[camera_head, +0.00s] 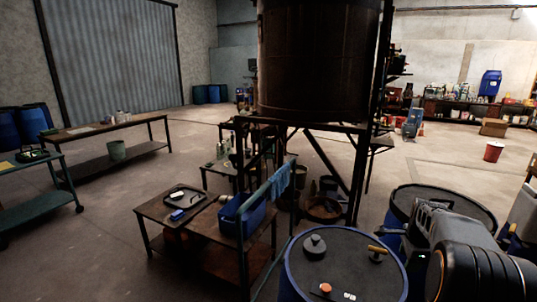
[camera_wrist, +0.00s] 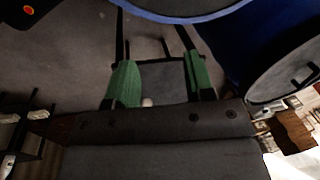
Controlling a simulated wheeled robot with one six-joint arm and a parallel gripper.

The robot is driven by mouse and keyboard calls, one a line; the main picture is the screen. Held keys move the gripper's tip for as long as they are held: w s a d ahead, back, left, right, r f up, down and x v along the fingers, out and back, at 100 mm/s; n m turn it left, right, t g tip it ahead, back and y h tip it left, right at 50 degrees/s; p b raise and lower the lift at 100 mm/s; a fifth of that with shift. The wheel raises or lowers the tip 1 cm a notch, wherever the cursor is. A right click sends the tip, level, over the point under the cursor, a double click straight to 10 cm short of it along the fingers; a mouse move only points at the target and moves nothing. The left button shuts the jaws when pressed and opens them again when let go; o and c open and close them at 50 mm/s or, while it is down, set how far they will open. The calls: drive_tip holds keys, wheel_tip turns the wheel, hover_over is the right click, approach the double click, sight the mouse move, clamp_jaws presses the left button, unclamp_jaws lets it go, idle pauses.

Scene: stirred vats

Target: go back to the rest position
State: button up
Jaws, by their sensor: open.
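My gripper (camera_wrist: 161,85) shows in the wrist view with its two green-padded fingers wide apart. It is open, and nothing is held between the fingers. A small pale round thing shows near the base of the fingers, and I cannot tell what it is. In the head view my arm is at the lower right, above and beside the drums; I cannot make out the fingertips there. A blue drum with a dark lid (camera_head: 345,262) stands left of my arm. Its lid carries a dark round knob, an orange-capped item (camera_head: 325,288) and a wooden-handled tool (camera_head: 377,252).
Another dark-lidded drum (camera_head: 452,202) stands behind my arm. A large dark vat (camera_head: 318,60) on a metal frame stands in the middle. Open floor lies at the left and far right.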

drive_tip(key=s+a+r+n, duration=0.1)
drive_tip(key=s+a+n, duration=0.9)
drive_tip(key=a, duration=0.2)
drive_tip(key=s+a+r+n+t+y, duration=0.1)
drive_tip(key=s+a+n, duration=0.9)
drive_tip(key=a, duration=0.2)
drive_tip(key=shift+a+r+n+t, duration=0.3)
drive_tip(key=shift+a+r, duration=0.05)
drive_tip(key=shift+r, duration=0.05)
